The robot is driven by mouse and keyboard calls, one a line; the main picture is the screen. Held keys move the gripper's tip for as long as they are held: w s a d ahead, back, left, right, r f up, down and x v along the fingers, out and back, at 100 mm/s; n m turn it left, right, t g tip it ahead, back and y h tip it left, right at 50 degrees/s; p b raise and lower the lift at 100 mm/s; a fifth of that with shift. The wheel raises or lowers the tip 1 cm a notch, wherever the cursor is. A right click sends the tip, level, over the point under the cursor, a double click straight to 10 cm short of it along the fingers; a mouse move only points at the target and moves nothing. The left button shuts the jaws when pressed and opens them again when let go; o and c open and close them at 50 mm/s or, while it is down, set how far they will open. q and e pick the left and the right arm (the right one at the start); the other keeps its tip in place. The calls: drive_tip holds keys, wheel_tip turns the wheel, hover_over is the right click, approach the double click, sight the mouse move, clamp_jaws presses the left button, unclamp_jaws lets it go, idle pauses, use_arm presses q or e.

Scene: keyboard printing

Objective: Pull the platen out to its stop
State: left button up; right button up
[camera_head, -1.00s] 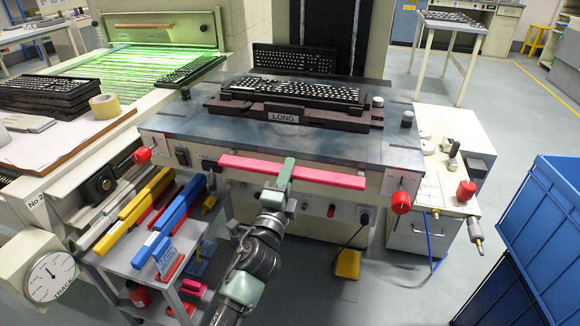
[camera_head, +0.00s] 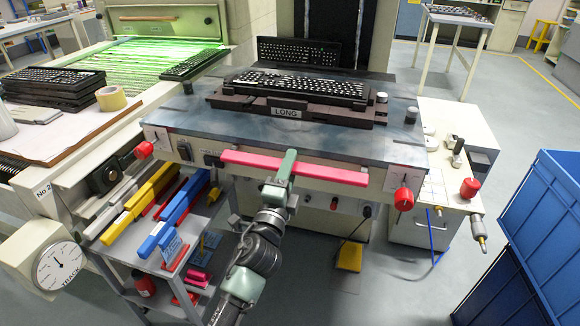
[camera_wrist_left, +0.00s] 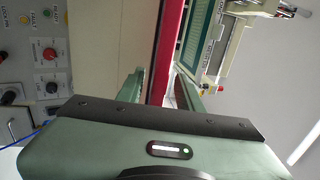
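A long pink-red bar (camera_head: 330,174) runs across the front of the blue-grey bench top (camera_head: 200,120). On that top sits a dark carriage (camera_head: 238,104) labelled LONG with a black keyboard (camera_head: 300,87) on it. I cannot tell which of these parts is the platen. My left gripper (camera_head: 285,168) is at the middle of the bar. In the left wrist view the fingers of this gripper (camera_wrist_left: 165,88) lie on both sides of the red bar (camera_wrist_left: 172,40) and look closed against it. My right gripper is not in view.
Red knobs (camera_head: 403,199) flank the bench front. A tool cart (camera_head: 150,270) stands at the left below the bench, with a dial gauge (camera_head: 60,265) beside it. Blue crates (camera_head: 550,210) stand at the right. A yellow pedal (camera_head: 349,257) is on the floor.

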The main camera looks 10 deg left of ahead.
use_arm(q)
drive_tip(key=v, duration=0.7)
drive_tip(key=shift+s, duration=0.4)
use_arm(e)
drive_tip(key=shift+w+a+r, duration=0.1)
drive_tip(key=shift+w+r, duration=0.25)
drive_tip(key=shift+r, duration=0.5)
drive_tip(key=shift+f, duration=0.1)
